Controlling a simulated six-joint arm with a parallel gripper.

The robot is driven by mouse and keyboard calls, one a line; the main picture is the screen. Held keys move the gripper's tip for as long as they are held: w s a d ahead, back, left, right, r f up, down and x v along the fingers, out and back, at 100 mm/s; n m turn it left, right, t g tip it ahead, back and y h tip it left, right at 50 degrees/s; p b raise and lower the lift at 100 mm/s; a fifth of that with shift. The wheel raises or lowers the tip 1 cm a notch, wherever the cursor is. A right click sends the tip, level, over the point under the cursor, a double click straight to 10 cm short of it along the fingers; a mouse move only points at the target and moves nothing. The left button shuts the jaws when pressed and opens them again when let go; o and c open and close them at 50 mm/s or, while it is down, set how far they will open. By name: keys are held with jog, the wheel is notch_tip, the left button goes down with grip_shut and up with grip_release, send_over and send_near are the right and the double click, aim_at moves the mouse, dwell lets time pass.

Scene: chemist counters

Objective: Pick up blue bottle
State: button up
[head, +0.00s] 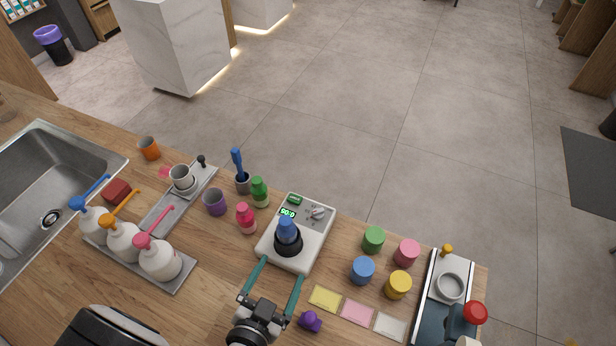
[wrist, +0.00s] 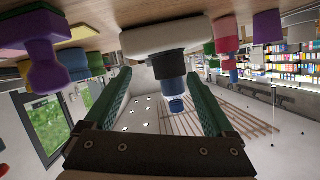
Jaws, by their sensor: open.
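The blue bottle (head: 286,225) has a blue top and stands in a dark round holder (head: 289,243) on a white device (head: 315,245) with a green display. My gripper (head: 281,269) is open and empty, with its two green fingers pointing at the device from the near side. The fingertips are at the device's near edge, short of the bottle. The wrist view is upside down. There the bottle (wrist: 174,104) hangs below the dark holder (wrist: 168,66) and lies between the lines of the two fingers (wrist: 159,78). The bottle's lower part is hidden in the holder.
Pink (head: 246,219) and green (head: 260,192) bottles stand left of the device. Several coloured jars, including a blue one (head: 362,270), stand to its right. A purple stamp-like object (head: 310,321) is right of my gripper. Pump bottles (head: 160,258) stand on a tray at left.

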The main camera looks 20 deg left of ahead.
aim_at(291, 219)
jog(key=s+n+t, duration=0.1)
jog(key=s+r+n+t, duration=0.1)
jog(key=s+n+t+y, duration=0.1)
jog(key=shift+s+r+n, duration=0.15)
jog(key=shift+r+n, duration=0.15)
jog(key=shift+r, duration=0.05)
jog(key=shift+t, duration=0.4)
jog(key=w+a, duration=0.1)
jog(key=w, duration=0.4)
jog(key=w+a, duration=0.1)
jog(key=w, duration=0.4)
jog(key=w+a, duration=0.1)
jog(key=w, duration=0.4)
jog(key=shift+w+r, duration=0.1)
jog(key=shift+r, duration=0.15)
grip_shut()
